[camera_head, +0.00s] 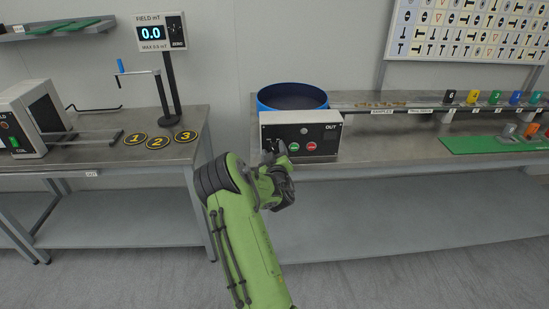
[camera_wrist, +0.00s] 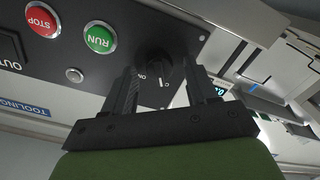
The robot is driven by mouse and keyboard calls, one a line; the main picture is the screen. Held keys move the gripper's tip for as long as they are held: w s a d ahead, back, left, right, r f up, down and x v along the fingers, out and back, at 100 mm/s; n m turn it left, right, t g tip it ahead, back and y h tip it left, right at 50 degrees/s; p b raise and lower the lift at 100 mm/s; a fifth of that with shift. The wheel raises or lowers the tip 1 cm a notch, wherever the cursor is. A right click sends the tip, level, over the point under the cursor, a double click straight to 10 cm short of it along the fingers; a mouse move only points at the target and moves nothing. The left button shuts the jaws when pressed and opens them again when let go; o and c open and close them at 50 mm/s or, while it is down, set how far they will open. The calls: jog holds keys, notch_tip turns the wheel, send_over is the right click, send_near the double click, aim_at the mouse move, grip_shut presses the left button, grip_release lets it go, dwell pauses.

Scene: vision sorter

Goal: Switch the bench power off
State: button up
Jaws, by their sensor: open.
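The bench power control box (camera_head: 325,137) stands at the front edge of the right bench, with a green and a red button on its face. In the wrist view its dark panel shows the red STOP button (camera_wrist: 43,19), the green RUN button (camera_wrist: 100,37) and a black rotary knob (camera_wrist: 158,72) with "ON" printed beside it. My gripper (camera_wrist: 167,75) is open, with one finger on each side of the knob. I cannot tell whether the fingers touch it.
A blue round bowl (camera_head: 263,99) stands behind the box. A field meter (camera_head: 162,32) reading 0.0 stands on the left bench (camera_head: 110,165), with numbered discs (camera_head: 158,142) before it. Coloured numbered blocks (camera_head: 473,97) and a green mat (camera_head: 470,145) lie at the right.

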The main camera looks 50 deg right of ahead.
jog(key=b+v, duration=0.3)
jog(key=v, duration=1.2)
jog(key=shift+s+a, duration=0.2)
